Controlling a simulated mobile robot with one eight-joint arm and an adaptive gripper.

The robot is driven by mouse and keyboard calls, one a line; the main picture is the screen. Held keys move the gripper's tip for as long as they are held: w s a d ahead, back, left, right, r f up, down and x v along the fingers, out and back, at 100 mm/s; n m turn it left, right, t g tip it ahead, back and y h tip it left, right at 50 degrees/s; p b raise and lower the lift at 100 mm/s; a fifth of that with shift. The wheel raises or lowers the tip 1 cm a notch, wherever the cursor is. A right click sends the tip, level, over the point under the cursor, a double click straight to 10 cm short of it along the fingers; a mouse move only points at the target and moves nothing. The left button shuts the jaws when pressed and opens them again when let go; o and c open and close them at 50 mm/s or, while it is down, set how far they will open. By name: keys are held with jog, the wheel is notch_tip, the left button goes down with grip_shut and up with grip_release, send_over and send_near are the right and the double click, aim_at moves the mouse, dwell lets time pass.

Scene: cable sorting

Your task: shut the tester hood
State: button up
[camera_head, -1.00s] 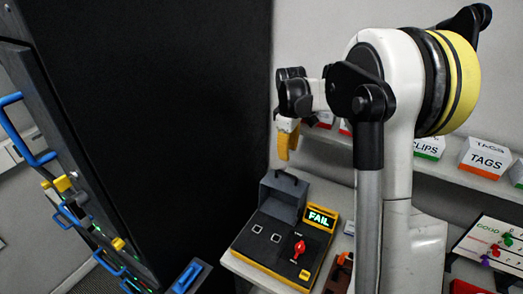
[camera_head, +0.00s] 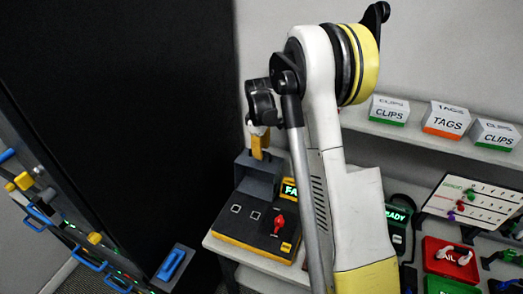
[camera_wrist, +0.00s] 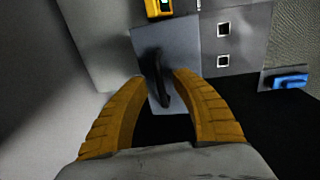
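The tester (camera_head: 246,233) is a dark box with yellow trim on the bench, with a red knob and a green display reading "FA", the rest hidden behind my arm. Its grey hood (camera_head: 258,180) stands raised at the back of the tester; the hood panel also shows in the wrist view (camera_wrist: 183,38). A black handle (camera_wrist: 156,72) is on the hood. My gripper (camera_head: 258,150) is at the hood's top edge. In the wrist view my gripper's yellow fingers (camera_wrist: 160,77) are apart, on either side of the handle. I cannot tell whether they touch it.
A tall black panel (camera_head: 120,100) stands left of the tester. A blue-handled block (camera_head: 172,264) is at lower left. A shelf with labelled boxes (camera_head: 445,120) runs behind. Red bins (camera_head: 450,258) and a sorting board (camera_head: 475,203) are at right.

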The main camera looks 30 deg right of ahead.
jog(key=shift+c, duration=0.2)
grip_shut()
jog(key=shift+s+a, duration=0.2)
